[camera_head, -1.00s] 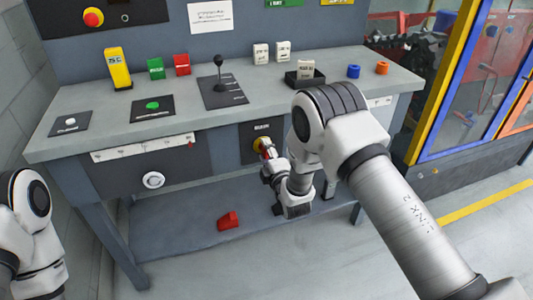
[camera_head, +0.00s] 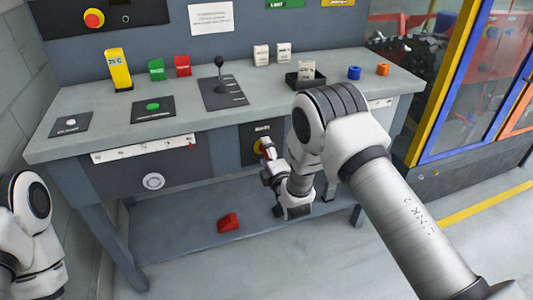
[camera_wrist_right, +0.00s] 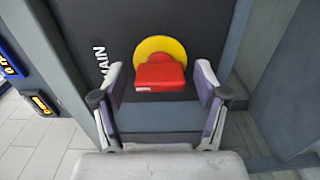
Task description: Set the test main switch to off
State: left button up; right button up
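The main switch is a red handle (camera_wrist_right: 160,75) on a yellow disc (camera_wrist_right: 150,50), set in a dark panel (camera_wrist_right: 215,30) marked MAIN. In the head view only a bit of its yellow disc (camera_head: 258,145) shows on the bench front; my gripper hides the rest. My right gripper (camera_head: 267,150) is at the switch. In the right wrist view its two fingers stand either side of the red handle, with a gap on both sides. The handle looks widest across the picture, from finger to finger. My left gripper is outside the view; only part of that arm shows at the left edge.
The grey bench top (camera_head: 320,105) overhangs the switch panel. It carries a black lever (camera_head: 219,75), a green button (camera_head: 152,106) and a small tray (camera_head: 293,82). A white dial (camera_head: 153,181) sits further left on the front. A red block (camera_head: 228,222) lies on the lower shelf.

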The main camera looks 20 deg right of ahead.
jog(key=s, duration=1.2)
jog(key=shift+d, duration=0.2)
